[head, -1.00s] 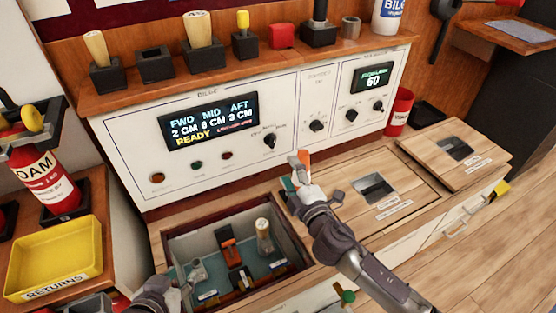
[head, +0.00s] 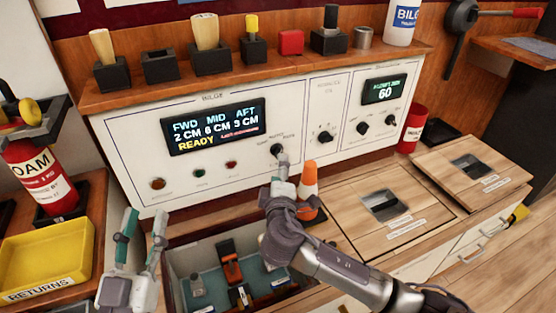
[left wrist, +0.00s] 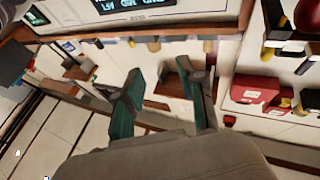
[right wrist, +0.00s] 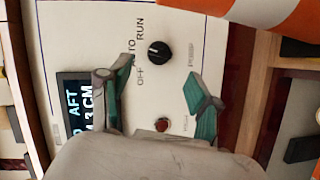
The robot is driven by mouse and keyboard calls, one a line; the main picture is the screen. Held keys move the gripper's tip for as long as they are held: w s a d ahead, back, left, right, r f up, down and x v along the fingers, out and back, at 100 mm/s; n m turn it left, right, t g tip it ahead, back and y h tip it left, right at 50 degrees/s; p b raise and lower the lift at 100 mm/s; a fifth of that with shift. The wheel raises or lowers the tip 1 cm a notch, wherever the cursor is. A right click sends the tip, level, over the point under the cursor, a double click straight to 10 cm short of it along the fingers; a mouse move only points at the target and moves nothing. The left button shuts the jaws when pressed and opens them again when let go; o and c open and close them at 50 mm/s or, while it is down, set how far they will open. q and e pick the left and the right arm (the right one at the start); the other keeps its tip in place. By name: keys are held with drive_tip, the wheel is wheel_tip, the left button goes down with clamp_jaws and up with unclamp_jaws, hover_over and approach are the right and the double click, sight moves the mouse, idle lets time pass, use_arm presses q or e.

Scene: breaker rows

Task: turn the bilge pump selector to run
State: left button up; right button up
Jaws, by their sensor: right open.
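The bilge pump selector (head: 278,149) is a black knob at the right of the white BILGE panel (head: 135,148). In the right wrist view the knob (right wrist: 159,52) stands beside OFF, a partly hidden word ending in TO, and RUN. Its pale mark seems to face the TO lettering. My right gripper (head: 281,168) is just below the knob in the head view. In the right wrist view its fingers (right wrist: 160,88) are apart, with nothing between them, and the knob is beyond them. My left gripper (head: 142,222) is open and empty in front of the panel's lower left.
An orange-and-white cone (head: 309,182) stands close beside my right gripper. Indicator lamps, including a red one (right wrist: 161,125), sit near the knob. An open tray of parts (head: 180,262) lies below, and wooden hatch lids (head: 345,213) are to the right. Several items line the shelf above.

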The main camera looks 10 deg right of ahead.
sight(278, 152)
use_arm(q)
drive_tip(key=s+r+t+h+b, duration=0.1)
drive_tip(key=s+r+t, duration=0.3)
drive_tip(key=r+t, duration=0.1)
drive_tip(key=shift+s+a+r+h, duration=0.15)
drive_tip(key=shift+s+r+h, duration=0.25)
drive_tip(key=shift+r, duration=0.15)
use_arm(e)
drive_tip(key=x, duration=0.7)
